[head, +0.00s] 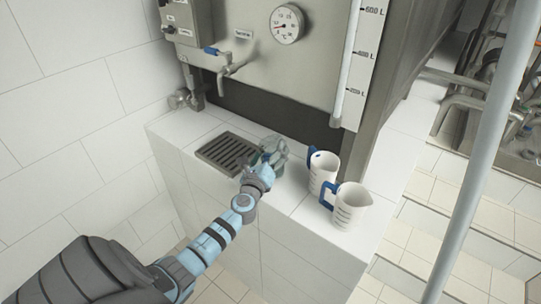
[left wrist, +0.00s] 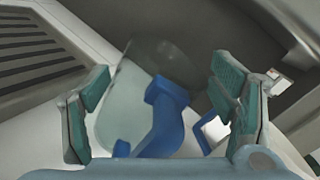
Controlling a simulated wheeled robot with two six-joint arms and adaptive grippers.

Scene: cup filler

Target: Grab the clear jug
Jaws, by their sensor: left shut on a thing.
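The clear jug (left wrist: 130,105) is see-through with a blue handle (left wrist: 165,125). In the left wrist view it lies between the two teal-padded fingers of my left gripper (left wrist: 160,78), with the handle toward the palm. My left gripper is shut on the jug; exactly where the pads touch it is hard to see. In the head view my left gripper (head: 266,160) is at the white tiled ledge, just right of the drain grate, and mostly hides the jug (head: 277,146). My right gripper is not in view.
Two white jugs with blue handles stand to the right on the ledge, one behind (head: 323,173) and one nearer its front edge (head: 350,208). The drain grate (head: 228,152) lies left of my gripper. A tap (head: 232,67) and steel tank (head: 255,45) are above. A grey pole (head: 480,150) crosses the right.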

